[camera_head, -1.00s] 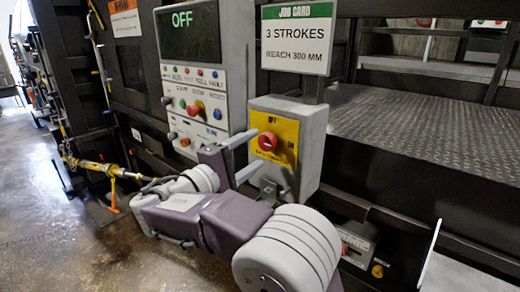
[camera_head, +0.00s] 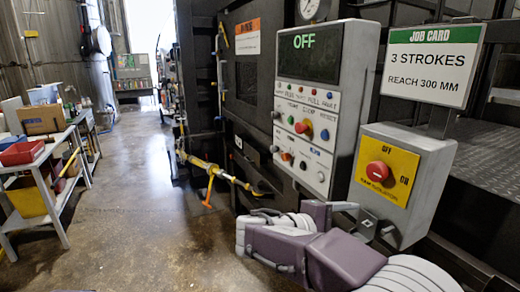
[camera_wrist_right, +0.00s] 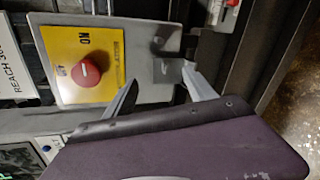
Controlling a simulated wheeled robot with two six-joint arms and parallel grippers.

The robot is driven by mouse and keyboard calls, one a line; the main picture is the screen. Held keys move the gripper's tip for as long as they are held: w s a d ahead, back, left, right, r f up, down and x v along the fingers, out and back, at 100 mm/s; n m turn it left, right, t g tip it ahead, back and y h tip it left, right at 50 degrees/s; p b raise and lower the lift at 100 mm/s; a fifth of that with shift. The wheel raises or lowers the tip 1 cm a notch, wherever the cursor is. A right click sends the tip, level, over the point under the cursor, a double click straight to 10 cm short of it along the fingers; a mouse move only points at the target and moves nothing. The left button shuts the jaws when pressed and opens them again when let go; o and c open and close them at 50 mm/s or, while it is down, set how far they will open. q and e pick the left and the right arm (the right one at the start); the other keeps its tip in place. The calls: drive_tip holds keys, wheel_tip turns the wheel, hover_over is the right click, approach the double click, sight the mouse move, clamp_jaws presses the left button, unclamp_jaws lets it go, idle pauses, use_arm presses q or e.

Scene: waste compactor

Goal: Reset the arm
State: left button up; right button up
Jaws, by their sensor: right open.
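My right gripper (camera_head: 366,218) is open and empty, just below and in front of the grey switch box (camera_head: 440,160). The box has a yellow plate (camera_head: 398,160) and a red rotary knob (camera_head: 378,171). In the right wrist view the two open fingers (camera_wrist_right: 163,88) point toward the box's lower part, with the red knob (camera_wrist_right: 86,74) to their left. Nothing shows between the fingers. My purple and grey right arm (camera_head: 345,260) fills the bottom right. My left gripper is not in view.
A grey control panel (camera_head: 312,90) with an OFF display stands left of the box. A job card (camera_head: 432,65) is above it. A yellow bar with an orange stand (camera_head: 212,178) is further left. A shelf (camera_head: 60,150) is at far left; the floor between is clear.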

drive_tip(key=s+d+f+g+y, duration=0.1)
drive_tip(key=s+f+g+y, duration=0.15)
drive_tip(key=f, duration=0.55)
drive_tip(key=s+d+f+g+y, duration=0.1)
drive_tip(key=s+f+y, duration=0.25)
drive_tip(key=f, duration=0.35)
drive_tip(key=s+a+f+m+y, duration=0.7)
drive_tip(key=s+f+m+y, duration=0.1)
drive_tip(key=f, duration=0.4)
drive_tip(key=shift+s+a+f+g, duration=0.2)
drive_tip(key=shift+s+f+g, duration=0.05)
drive_tip(key=shift+s+g, duration=0.2)
